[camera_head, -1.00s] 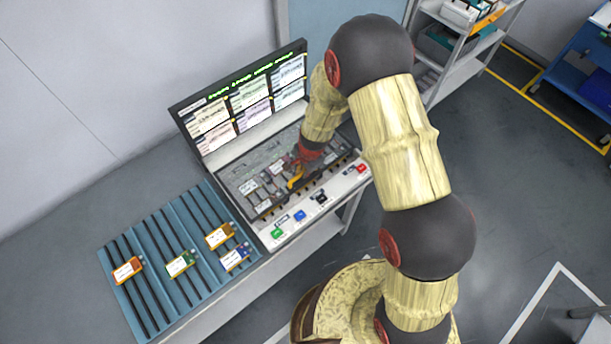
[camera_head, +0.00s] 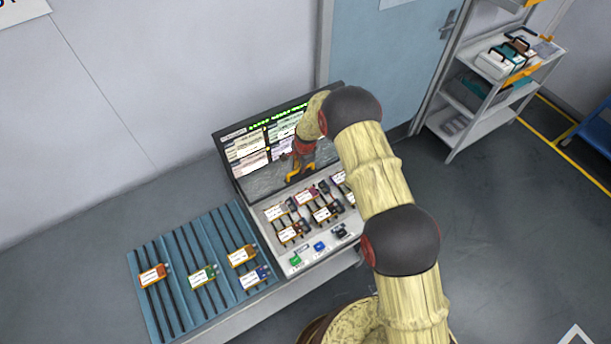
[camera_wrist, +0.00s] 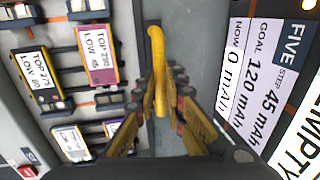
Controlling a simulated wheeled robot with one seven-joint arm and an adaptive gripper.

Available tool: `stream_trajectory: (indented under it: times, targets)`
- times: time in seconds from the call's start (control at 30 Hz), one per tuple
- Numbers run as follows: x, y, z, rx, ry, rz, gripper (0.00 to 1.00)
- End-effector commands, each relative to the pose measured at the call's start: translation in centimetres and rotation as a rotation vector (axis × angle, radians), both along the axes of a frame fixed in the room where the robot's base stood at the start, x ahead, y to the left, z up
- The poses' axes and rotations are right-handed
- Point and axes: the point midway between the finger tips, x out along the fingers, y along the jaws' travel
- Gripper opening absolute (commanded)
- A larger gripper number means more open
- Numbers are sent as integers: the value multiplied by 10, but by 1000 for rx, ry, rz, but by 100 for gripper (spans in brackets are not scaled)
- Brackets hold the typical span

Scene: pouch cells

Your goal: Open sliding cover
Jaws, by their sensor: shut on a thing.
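The sliding cover (camera_head: 264,182) is a grey, see-through-looking panel at the foot of the upright screen panel, behind the cells. Its yellow handle (camera_wrist: 156,45) runs between the fingers of my gripper (camera_wrist: 163,95) in the wrist view. My gripper (camera_head: 299,172) is shut on the handle at the cover. Several pouch cells (camera_wrist: 98,55) with labels lie uncovered in the station (camera_head: 293,256) in front of the cover. My arm hides the right part of the station and cover.
A blue rack (camera_head: 137,262) with several cells stands left of the station. Green and blue buttons (camera_head: 319,246) sit on the station's front edge. The screen panel (camera_head: 236,136) stands close behind my gripper. A shelf cart (camera_head: 476,122) is at the back right.

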Motion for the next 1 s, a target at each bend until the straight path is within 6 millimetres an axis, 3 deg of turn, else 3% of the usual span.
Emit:
stream_trajectory:
  times: [0.47, 0.5, 0.8, 1.0]
  targets:
    - [6, 4, 0, -1, 1, 1, 0]
    - [6, 4, 0, -1, 1, 1, 13]
    - [6, 4, 0, -1, 1, 1, 30]
    - [6, 4, 0, -1, 1, 1, 30]
